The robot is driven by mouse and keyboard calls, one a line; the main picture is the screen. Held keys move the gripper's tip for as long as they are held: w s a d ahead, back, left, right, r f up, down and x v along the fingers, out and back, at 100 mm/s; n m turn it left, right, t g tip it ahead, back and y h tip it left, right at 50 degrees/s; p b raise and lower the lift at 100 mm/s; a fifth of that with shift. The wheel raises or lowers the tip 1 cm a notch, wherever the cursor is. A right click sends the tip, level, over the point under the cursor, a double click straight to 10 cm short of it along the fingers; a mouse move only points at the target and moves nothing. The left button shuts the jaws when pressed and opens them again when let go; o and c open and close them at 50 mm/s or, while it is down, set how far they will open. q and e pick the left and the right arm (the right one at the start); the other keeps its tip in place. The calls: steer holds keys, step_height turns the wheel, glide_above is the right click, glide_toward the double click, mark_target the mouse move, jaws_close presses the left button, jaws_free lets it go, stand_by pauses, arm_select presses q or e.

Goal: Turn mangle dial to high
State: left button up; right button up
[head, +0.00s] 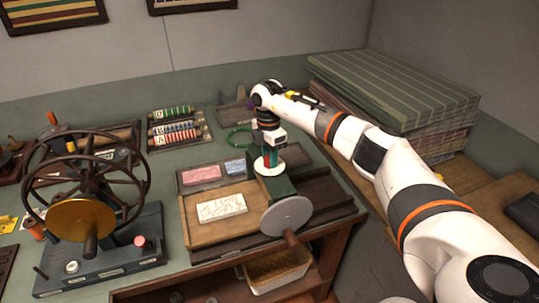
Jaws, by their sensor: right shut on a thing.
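The mangle appears to be the machine at the centre right of the table, with a wooden bed (192,222), a dark green housing (281,187) and a grey crank disc (286,216) with a brown handle. A pale round dial (262,168) sits on top of the housing. My right gripper (269,157) points down onto this dial and is shut on it. The fingers and wrist hide much of the dial, so its pointer and setting cannot be read. A white patterned sheet (221,207) lies on the bed. My left gripper is out of view.
A large spoked wheel machine (84,218) stands at the left. Racks of coloured rolls (176,126), a green ring (239,137) and a tray with pink and blue pieces (201,174) lie behind the mangle. Striped stacked cloth (400,85) fills the back right.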

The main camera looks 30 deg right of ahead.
steer(key=shift+d+r, duration=0.1)
steer(key=shift+r, duration=0.05)
steer(key=o, duration=1)
steer(key=shift+c, duration=0.2)
step_height(320, 180, up, 12)
steer(key=b, duration=0.3)
steer(key=shift+w+b, duration=0.3)
steer(key=shift+b, duration=0.1)
